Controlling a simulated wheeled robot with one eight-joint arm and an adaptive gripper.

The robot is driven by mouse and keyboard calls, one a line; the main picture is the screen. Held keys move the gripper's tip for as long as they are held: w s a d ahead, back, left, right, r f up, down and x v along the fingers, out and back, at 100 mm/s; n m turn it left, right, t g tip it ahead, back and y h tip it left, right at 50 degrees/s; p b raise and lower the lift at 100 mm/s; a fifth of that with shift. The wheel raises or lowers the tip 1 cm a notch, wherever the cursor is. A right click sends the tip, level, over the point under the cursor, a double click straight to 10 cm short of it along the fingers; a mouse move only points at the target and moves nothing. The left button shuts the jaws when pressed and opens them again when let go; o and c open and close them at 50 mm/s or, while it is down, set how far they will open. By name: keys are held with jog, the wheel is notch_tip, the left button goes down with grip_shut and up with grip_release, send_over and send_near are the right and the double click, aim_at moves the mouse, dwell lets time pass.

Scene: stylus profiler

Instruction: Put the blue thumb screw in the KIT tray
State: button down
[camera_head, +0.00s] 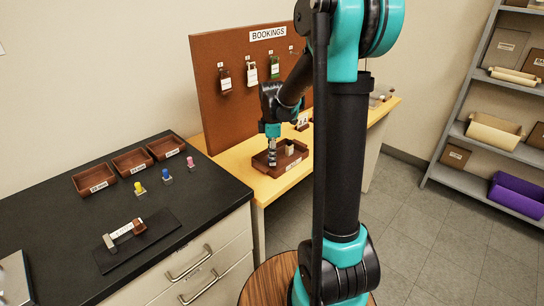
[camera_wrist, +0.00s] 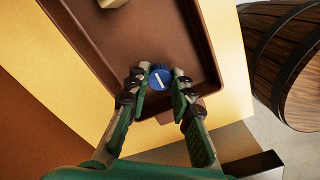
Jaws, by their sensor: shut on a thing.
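My gripper (camera_head: 272,160) points down over a brown tray (camera_head: 277,172) on the yellow table. In the wrist view, my gripper (camera_wrist: 160,82) is shut on the blue thumb screw (camera_wrist: 158,77), its round top with a pale slot facing the camera. The screw is over the tray (camera_wrist: 120,48), near its front wall; I cannot tell whether it touches the floor. The tray's white label is too small to read surely. The screw cannot be made out in the head view.
A beige block (camera_head: 290,149) lies in the tray. The BOOKINGS board (camera_head: 250,60) with hanging tags stands behind. On the black bench (camera_head: 190,215) at left are several small trays and yellow, blue and pink-topped pieces. A wooden barrel (camera_wrist: 290,60) stands beside the table.

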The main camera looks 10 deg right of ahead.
jog(key=c, duration=1.3)
grip_release()
notch_tip(320, 180, up, 12)
jog(key=s+d+f+m, duration=0.1)
jog(key=s+f+m, duration=0.1)
jog(key=s, duration=0.1)
jog(key=s+f+m+t, duration=0.1)
jog(key=s+f+m, duration=0.1)
jog(key=s+m, duration=0.1)
jog(key=s+d+f+m+t, duration=0.1)
jog(key=s+f+m, duration=0.2)
jog(key=shift+s+d, duration=0.35)
jog(key=s+f+m, duration=0.3)
jog(key=s, duration=0.1)
jog(key=s+d+f+m+t, duration=0.1)
jog(key=s+f+m, duration=0.2)
jog(key=s, duration=0.1)
jog(key=s+d+f+m+t, duration=0.1)
jog(key=s+f+m, duration=0.2)
jog(key=s, duration=0.1)
jog(key=shift+w, duration=0.1)
